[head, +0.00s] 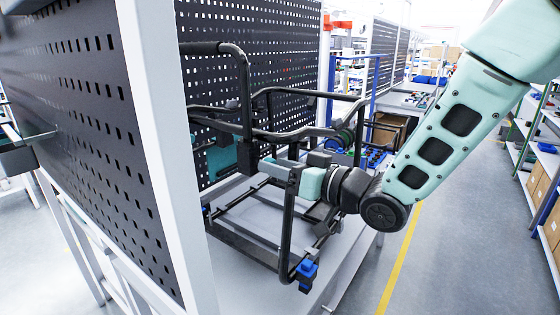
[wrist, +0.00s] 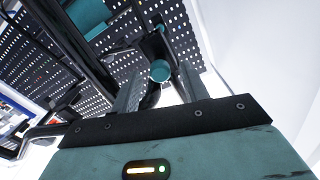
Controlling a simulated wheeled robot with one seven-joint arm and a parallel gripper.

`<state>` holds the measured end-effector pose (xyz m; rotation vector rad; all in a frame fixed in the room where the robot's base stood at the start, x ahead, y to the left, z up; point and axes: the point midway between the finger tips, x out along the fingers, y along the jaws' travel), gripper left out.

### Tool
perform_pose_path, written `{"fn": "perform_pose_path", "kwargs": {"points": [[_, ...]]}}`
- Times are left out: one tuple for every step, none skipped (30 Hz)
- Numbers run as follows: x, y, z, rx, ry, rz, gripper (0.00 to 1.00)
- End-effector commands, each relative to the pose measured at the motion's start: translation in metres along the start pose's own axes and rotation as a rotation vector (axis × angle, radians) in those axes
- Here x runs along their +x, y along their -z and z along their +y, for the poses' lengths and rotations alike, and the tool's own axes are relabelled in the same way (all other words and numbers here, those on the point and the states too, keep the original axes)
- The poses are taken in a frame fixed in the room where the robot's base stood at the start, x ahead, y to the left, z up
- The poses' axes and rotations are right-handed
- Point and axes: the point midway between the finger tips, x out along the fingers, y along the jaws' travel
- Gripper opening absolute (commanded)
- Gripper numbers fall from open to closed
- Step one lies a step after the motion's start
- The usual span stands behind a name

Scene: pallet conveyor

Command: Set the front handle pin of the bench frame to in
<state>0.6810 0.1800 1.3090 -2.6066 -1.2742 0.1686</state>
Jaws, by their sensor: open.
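The bench frame (head: 243,95) is a black tubular frame standing on a light grey bench top. My gripper (head: 268,166) reaches into it from the right, its fingers pointing left past an upright tube. In the wrist view my gripper (wrist: 161,73) is open. A round teal knob (wrist: 160,71) on a dark part of the frame shows between the fingertips; it looks like the handle pin. I cannot tell whether the fingers touch it or whether the pin is in or out. In the head view the knob is not clearly visible.
A blue clamp (head: 306,271) sits at the frame's lower front corner. A black perforated panel (head: 95,110) with a white post (head: 160,150) stands close on the left; another panel (head: 270,45) stands behind. The aisle floor (head: 460,240) to the right is clear.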

Motion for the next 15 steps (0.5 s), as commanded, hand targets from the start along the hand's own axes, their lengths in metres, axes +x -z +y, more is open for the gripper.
{"fn": "perform_pose_path", "kwargs": {"points": [[0.0016,0.0005,-0.0002,0.000,0.000,0.000,0.45],[0.0020,0.0004,-0.0001,0.000,0.000,0.001,0.45],[0.0023,0.0003,0.0000,0.000,0.000,0.001,0.45],[0.0023,0.0002,0.0000,-0.001,0.000,0.001,0.45],[0.0023,0.0001,0.0001,-0.001,0.000,0.001,0.45],[0.0022,0.0001,0.0001,-0.001,0.000,0.001,0.45],[0.0021,0.0000,0.0001,-0.001,0.000,0.001,0.45],[0.0021,0.0000,0.0001,-0.001,0.000,0.001,0.45],[0.0020,0.0001,0.0001,-0.001,0.000,0.001,0.39],[0.0020,0.0000,0.0001,-0.001,0.000,0.001,0.31],[0.0019,0.0000,0.0001,-0.001,0.000,0.001,0.22],[0.0019,0.0001,0.0001,-0.001,0.000,0.001,0.11],[0.0019,0.0001,0.0001,-0.001,0.000,0.001,0.03],[0.0018,0.0001,0.0001,-0.001,0.000,0.001,0.00],[0.0018,0.0001,0.0001,-0.001,0.000,0.001,0.00]]}}
